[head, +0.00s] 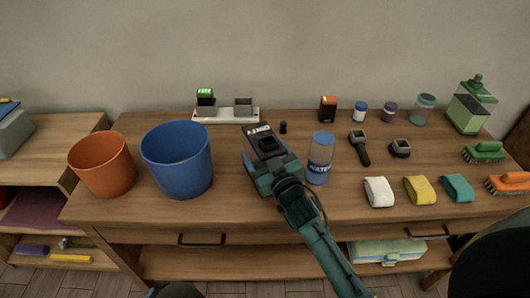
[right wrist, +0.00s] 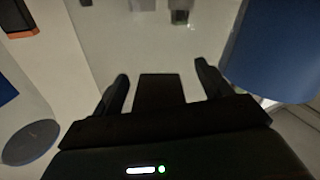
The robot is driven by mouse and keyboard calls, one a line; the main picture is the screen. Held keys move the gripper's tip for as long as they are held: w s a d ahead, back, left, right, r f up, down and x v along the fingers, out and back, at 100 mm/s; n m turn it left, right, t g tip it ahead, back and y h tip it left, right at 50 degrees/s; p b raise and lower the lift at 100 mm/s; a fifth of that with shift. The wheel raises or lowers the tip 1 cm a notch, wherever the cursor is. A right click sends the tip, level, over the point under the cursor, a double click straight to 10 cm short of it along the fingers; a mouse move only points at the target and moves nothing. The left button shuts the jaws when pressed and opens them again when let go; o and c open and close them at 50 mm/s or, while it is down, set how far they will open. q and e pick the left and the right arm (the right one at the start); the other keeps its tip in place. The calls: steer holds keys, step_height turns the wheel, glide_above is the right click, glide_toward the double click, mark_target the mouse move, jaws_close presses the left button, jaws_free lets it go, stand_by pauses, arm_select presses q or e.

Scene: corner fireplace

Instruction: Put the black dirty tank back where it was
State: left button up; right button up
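My right gripper (head: 262,140) reaches over the middle of the table from the front. At its tip is a black block with white lettering, which I take for the black dirty tank (head: 258,129). In the right wrist view it shows as a dark rectangular block (right wrist: 160,92) between the two fingers (right wrist: 160,72). My left gripper is not in view.
A blue bucket (head: 180,165) and an orange bucket (head: 103,166) stand left of the gripper. A water bottle (head: 320,160) stands close on its right. A small black object (head: 283,127) and an orange-topped box (head: 328,109) are behind. Brushes and rolled cloths (head: 379,191) fill the right side.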

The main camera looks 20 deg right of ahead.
steer(key=shift+o, duration=1.2)
steer(key=shift+r, duration=0.15)
arm_select(q)
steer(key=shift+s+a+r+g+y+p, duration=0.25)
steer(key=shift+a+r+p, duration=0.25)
steer(key=shift+p, duration=1.05)
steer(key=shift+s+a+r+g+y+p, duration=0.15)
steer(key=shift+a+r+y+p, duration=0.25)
steer(key=shift+p, duration=1.15)
arm_select(e)
steer(key=s+a+f+g, duration=0.1)
steer(key=s+f+g, duration=0.2)
steer(key=s, duration=0.9)
steer(key=s+a+f+g+y, duration=0.1)
steer(key=s+f+g, duration=0.3)
steer(key=s, duration=0.9)
steer(key=shift+s+f+m+g, duration=0.3)
steer(key=shift+f+m, duration=0.1)
steer(key=shift+f, duration=0.1)
